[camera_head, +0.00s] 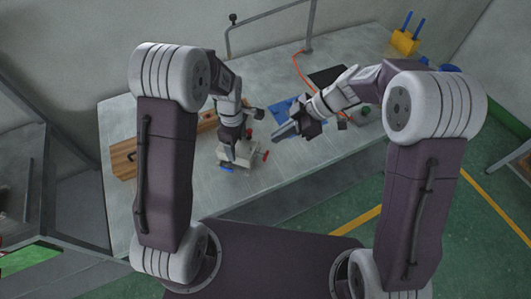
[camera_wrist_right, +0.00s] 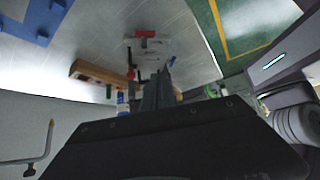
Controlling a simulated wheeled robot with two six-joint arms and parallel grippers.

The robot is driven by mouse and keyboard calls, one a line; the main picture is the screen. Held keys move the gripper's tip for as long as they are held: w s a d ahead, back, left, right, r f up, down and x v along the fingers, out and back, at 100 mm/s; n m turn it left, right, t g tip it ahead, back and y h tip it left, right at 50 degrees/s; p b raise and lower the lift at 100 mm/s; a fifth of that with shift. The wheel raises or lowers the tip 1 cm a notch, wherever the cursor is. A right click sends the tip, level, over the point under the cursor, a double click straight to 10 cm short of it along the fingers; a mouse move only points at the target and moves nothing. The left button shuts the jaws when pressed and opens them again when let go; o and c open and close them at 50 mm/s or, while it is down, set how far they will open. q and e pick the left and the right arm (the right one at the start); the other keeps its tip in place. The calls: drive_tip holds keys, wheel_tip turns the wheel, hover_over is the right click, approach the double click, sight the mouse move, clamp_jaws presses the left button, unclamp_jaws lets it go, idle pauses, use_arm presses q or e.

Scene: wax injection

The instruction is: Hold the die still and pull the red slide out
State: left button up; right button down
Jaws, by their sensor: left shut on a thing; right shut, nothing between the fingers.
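The die, a pale grey block (camera_head: 242,160), sits on the metal table. A red end of the slide (camera_head: 265,155) shows at its right side. My left gripper (camera_head: 229,155) reaches down from above and is shut on the die, covering part of it. My right gripper (camera_head: 282,133) is shut and empty, to the right of the die and apart from it. In the right wrist view the red slide (camera_wrist_right: 144,33) and the pale die (camera_wrist_right: 143,45) show beyond the right gripper's dark fingers (camera_wrist_right: 160,82).
A wooden box (camera_head: 123,158) stands left of the die; it also shows in the right wrist view (camera_wrist_right: 95,74). A blue tray (camera_head: 281,110) lies behind my right gripper. A yellow block with blue pegs (camera_head: 404,42) is at the far right. The table's front right is clear.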

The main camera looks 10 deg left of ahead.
hover_over(265, 160)
drive_tip(key=a, duration=0.2)
drive_tip(key=f, duration=0.7)
drive_tip(key=shift+s+d, duration=0.1)
drive_tip(key=shift+s, duration=0.1)
drive_tip(key=f, duration=0.1)
drive_tip(key=d+f, duration=0.1)
drive_tip(key=f, duration=0.1)
drive_tip(key=shift+w+d+f, duration=0.1)
drive_tip(key=shift+w, duration=0.05)
drive_tip(key=shift+d+f, duration=0.25)
drive_tip(key=shift+f, duration=0.1)
drive_tip(key=shift+d, duration=0.1)
drive_tip(key=shift+s+d, duration=0.2)
drive_tip(key=shift+d, duration=1.25)
use_arm(q)
drive_tip(key=shift+w, duration=0.1)
use_arm(e)
drive_tip(key=shift+a, duration=0.1)
